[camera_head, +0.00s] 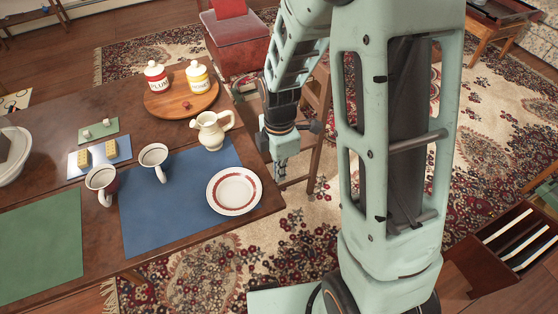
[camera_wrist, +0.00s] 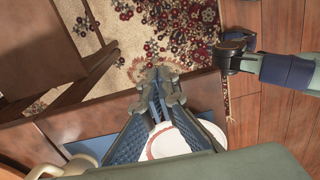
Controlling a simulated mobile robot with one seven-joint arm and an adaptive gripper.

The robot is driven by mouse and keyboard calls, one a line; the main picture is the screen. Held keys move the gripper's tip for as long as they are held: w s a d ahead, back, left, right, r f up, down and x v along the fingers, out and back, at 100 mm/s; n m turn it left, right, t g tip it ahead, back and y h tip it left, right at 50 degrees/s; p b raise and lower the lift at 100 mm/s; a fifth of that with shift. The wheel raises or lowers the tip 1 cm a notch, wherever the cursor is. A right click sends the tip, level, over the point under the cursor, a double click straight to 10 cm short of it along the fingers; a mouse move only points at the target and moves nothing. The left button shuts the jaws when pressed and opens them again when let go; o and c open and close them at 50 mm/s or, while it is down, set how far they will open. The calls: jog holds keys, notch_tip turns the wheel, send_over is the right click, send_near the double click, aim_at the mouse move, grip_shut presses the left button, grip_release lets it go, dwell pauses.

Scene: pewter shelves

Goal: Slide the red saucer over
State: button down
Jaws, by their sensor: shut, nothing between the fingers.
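The red saucer is a white plate with a red ring (camera_head: 234,191). It lies flat on the right end of the blue mat (camera_head: 150,226), near the table's right edge. My gripper (camera_head: 281,177) is shut and empty, pointing down just beyond the table's right edge, up and right of the saucer and apart from it in the picture. In the wrist view my gripper's fingers (camera_wrist: 160,78) are closed together, and the saucer (camera_wrist: 172,142) shows partly behind them, its near part hidden.
On the wooden table, a cream pitcher (camera_head: 212,131) stands just behind the saucer, and two mugs (camera_head: 153,161) (camera_head: 102,184) stand to the left. A round board (camera_head: 180,104) holds two jars at the back. A wooden chair (camera_head: 317,120) stands behind my gripper.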

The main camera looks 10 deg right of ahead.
aim_at(265, 183)
jog(key=shift+s+a+r, duration=0.1)
jog(key=shift+s+a, duration=0.1)
jog(key=shift+a, duration=0.8)
jog(key=shift+s+a+r, duration=0.1)
jog(key=shift+s+a, duration=0.1)
jog(key=shift+a, duration=0.75)
